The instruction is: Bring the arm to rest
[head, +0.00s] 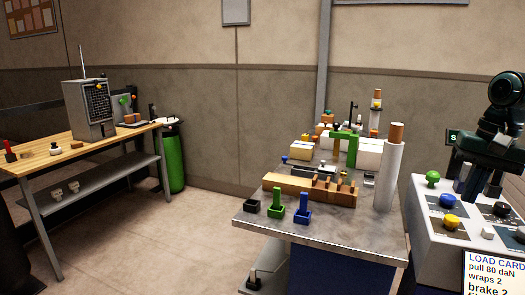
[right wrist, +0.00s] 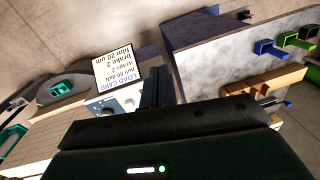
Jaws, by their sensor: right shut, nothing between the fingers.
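My right gripper (head: 466,182) is at the right edge of the head view, dark, with its fingers pointing down near the control console (head: 433,205). In the right wrist view its fingers (right wrist: 156,88) are together with nothing between them. Whether they touch the console cannot be told. My left gripper is not in view.
The grey table (head: 330,240) holds blocks, coloured holders and a white roll (head: 388,175). The console has knobs and a load card (head: 492,270). A wooden bench (head: 85,150) and a green cylinder (head: 170,160) stand left. The floor between is clear.

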